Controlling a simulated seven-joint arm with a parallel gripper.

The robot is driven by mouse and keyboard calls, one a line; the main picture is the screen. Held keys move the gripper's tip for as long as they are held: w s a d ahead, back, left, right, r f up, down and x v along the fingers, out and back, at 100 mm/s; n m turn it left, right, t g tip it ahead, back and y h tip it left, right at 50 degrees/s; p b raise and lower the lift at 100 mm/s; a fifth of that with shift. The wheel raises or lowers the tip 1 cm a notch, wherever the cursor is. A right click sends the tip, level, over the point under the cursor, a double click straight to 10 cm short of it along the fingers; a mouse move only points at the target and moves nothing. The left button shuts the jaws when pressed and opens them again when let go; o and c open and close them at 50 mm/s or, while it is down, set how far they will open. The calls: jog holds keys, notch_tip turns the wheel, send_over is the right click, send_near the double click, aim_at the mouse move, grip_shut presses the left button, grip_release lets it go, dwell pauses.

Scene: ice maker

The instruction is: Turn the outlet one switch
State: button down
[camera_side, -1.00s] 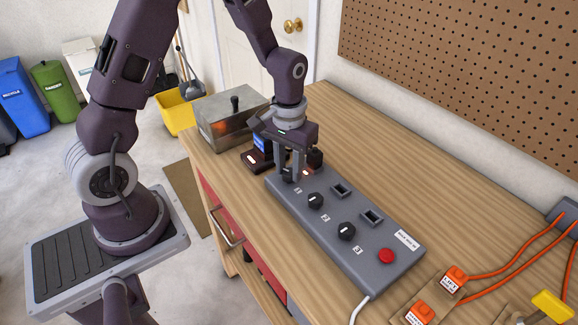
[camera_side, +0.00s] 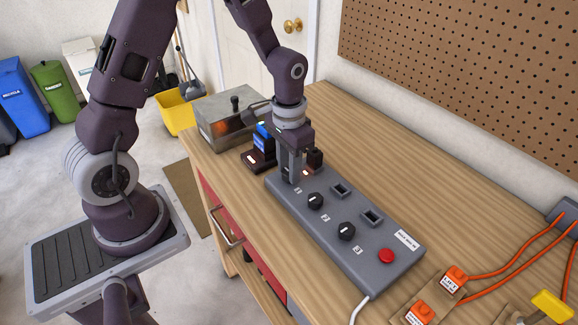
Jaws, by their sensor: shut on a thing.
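The grey power strip (camera_side: 322,242) lies along the workbench, with numbered labels, black knobs and a red button (camera_side: 386,256). The outlet one switch is at the strip's far end by the label 1, hidden behind the fingers. My gripper (camera_side: 290,178) points down there and is shut on the outlet one switch. The outlet two knob (camera_side: 316,201) and outlet three knob (camera_side: 346,232) show clear of the gripper. A black plug (camera_side: 314,160) stands in the far socket, just right of the fingers; the other two sockets are empty.
A metal box (camera_side: 228,118) with a black handle and a small black device with a blue screen (camera_side: 264,138) stand behind the gripper. Orange-corded plugs (camera_side: 456,278) lie at the near right.

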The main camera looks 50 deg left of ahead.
jog(key=c, duration=1.1)
grip_release()
jog(key=shift+o, duration=0.2)
notch_tip(320, 180, up, 7)
jog(key=shift+r, duration=0.1)
